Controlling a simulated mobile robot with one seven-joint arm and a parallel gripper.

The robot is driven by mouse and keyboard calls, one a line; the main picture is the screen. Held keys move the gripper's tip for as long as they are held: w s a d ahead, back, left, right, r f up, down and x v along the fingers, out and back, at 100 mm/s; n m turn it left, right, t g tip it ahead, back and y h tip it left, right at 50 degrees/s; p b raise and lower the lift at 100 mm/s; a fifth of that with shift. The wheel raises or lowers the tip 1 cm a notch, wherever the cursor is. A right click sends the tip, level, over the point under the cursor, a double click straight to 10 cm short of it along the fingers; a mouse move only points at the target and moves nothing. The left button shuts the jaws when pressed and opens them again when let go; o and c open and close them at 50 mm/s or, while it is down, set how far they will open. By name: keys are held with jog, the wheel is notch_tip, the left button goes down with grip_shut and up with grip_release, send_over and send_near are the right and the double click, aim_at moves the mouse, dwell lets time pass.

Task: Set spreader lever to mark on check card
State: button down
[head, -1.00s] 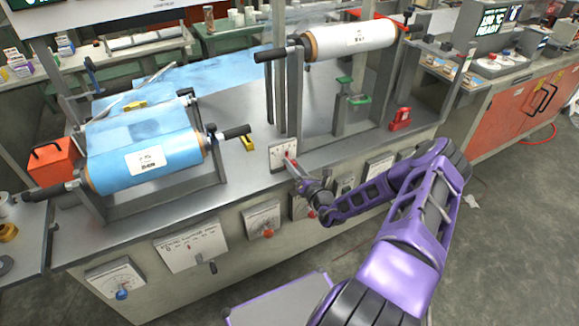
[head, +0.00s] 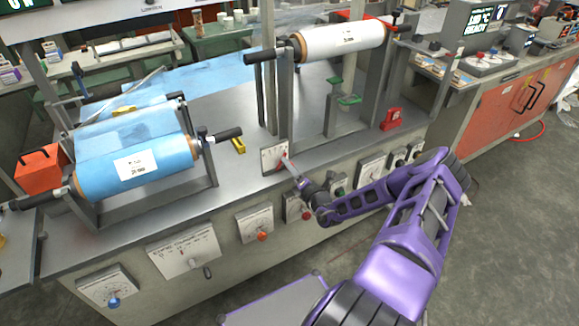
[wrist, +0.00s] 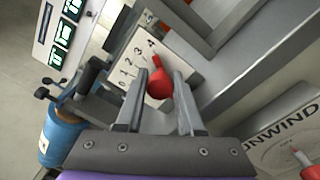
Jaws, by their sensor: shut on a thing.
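The spreader lever has a red knob (wrist: 160,84), seen between my fingers in the wrist view. Behind it is a white scale plate (wrist: 125,72) with the numbers 0 to 4. The red tip lies near the 3 and 4 end; its exact reading is hard to tell. My gripper (wrist: 161,76) is shut on the red knob. In the head view my gripper (head: 287,163) is at the plate (head: 273,157) on the bench's front edge and mostly covers the lever. A white card (head: 184,248) with small print hangs on the front panel; its mark is not legible.
A blue film roll (head: 135,165) is at left and a white roll (head: 342,42) is at the back. Dial plates (head: 254,222) line the front panel beside my arm. A red block (head: 391,119) and yellow block (head: 238,145) sit on the bench.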

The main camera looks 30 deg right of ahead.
jog(key=c, duration=0.5)
grip_release()
jog(key=shift+c, duration=0.2)
jog(key=s, duration=1.7)
jog(key=shift+s+d+f, duration=0.25)
jog(key=shift+d+f, duration=0.05)
jog(key=shift+d, duration=0.15)
